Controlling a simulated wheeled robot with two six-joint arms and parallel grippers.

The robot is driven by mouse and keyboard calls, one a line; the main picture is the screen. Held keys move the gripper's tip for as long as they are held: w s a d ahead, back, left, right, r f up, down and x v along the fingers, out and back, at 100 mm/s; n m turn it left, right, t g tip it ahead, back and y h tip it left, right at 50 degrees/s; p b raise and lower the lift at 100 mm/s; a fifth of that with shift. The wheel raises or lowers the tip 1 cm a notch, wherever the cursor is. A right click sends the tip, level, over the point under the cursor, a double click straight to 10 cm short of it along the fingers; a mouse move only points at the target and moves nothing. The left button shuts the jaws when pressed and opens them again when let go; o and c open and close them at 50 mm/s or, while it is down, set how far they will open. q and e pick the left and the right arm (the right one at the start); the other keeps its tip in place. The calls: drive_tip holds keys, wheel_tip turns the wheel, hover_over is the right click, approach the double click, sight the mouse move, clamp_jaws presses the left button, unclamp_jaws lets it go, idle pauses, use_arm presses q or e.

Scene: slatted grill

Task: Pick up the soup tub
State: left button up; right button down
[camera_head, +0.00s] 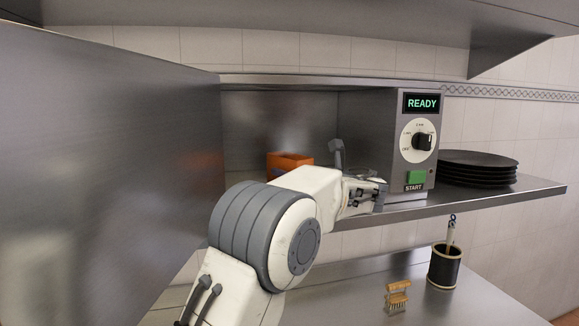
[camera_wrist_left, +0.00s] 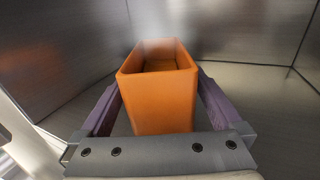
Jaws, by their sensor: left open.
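The soup tub (camera_head: 290,160) is an orange, open-topped, box-shaped container. It stands inside the open steel oven (camera_head: 255,110), partly hidden behind my left arm in the head view. In the left wrist view the tub (camera_wrist_left: 160,100) stands upright, its long side running away from me, with a pale haze over its far end. My left gripper (camera_wrist_left: 157,92) is open, with one finger on each side of the tub's near end. A narrow gap shows beside the tub. In the head view the fingertips are hidden by my wrist. My right gripper is not in view.
The oven door (camera_head: 110,170) stands wide open at left. A control panel (camera_head: 417,150) reading READY is right of the opening. Dark stacked plates (camera_head: 477,167) sit on the shelf (camera_head: 470,197). Below are a brush (camera_head: 397,297) and a black holder (camera_head: 444,267).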

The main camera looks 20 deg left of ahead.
use_arm(q)
drive_tip(key=shift+p+x, duration=0.3)
drive_tip(key=shift+x, duration=0.8)
clamp_jaws()
drive_tip(key=shift+r, duration=0.1)
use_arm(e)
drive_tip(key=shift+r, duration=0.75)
use_arm(q)
drive_tip(key=shift+r, duration=0.15)
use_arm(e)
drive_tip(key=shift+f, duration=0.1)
use_arm(q)
drive_tip(key=shift+r, duration=0.25)
drive_tip(key=r+b, duration=0.1)
drive_tip(key=r, duration=0.2)
drive_tip(key=shift+d+r+b, duration=0.2)
drive_tip(key=shift+r+b, duration=0.05)
drive_tip(key=shift+b, duration=0.1)
drive_tip(key=s+d+r+b, duration=0.1)
drive_tip(key=s+d+r, duration=0.4)
drive_tip(key=d, duration=0.5)
drive_tip(key=shift+s+r, duration=0.15)
drive_tip(key=shift+r, duration=0.7)
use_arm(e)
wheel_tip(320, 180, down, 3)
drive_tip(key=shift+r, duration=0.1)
